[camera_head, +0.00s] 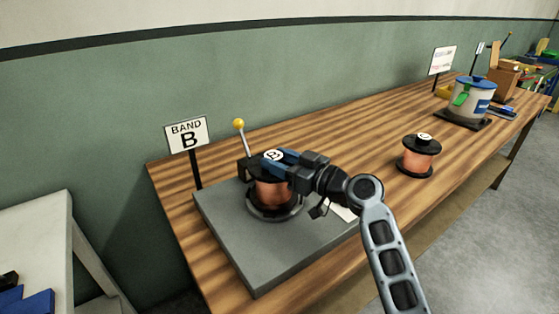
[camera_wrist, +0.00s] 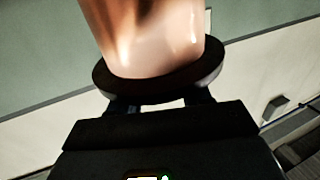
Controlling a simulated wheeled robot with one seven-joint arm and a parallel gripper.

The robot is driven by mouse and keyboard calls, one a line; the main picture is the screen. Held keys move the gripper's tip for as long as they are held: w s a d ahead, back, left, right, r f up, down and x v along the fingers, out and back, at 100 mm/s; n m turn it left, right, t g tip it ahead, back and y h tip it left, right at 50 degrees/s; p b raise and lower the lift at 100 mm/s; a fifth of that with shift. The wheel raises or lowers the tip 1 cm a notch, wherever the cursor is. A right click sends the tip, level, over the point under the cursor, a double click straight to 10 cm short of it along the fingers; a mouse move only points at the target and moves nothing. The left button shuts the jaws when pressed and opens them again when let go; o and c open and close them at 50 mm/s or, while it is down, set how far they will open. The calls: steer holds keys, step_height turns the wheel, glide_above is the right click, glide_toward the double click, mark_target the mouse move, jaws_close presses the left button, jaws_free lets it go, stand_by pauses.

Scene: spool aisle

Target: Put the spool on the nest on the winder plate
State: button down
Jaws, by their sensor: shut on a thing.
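A copper-wound spool (camera_head: 271,192) with a dark top flange and a white round label stands upright over the grey winder plate (camera_head: 232,243). My gripper (camera_head: 277,160) is shut on the spool near its top, reaching in from the right. A dark round nest (camera_head: 276,213) shows under the spool. The spool's bottom is right at or just above the nest, and I cannot tell whether it touches. In the wrist view the copper winding (camera_wrist: 150,35) and a dark flange (camera_wrist: 160,84) fill the top middle, in front of my gripper (camera_wrist: 160,108).
A "BAND B" sign (camera_head: 187,135) and a yellow-knobbed lever (camera_head: 239,124) stand behind the plate. A second copper spool (camera_head: 419,157) stands on the wooden bench (camera_head: 345,135) to the right. Bench between the two spools is mostly clear.

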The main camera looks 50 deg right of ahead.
steer(key=shift+f, duration=0.15)
steer(key=shift+c, duration=2.4)
jaws_free()
steer(key=shift+f, duration=0.15)
steer(key=shift+r, duration=0.2)
steer(key=s+b, duration=0.3)
steer(key=s, duration=0.9)
steer(key=shift+d, duration=0.25)
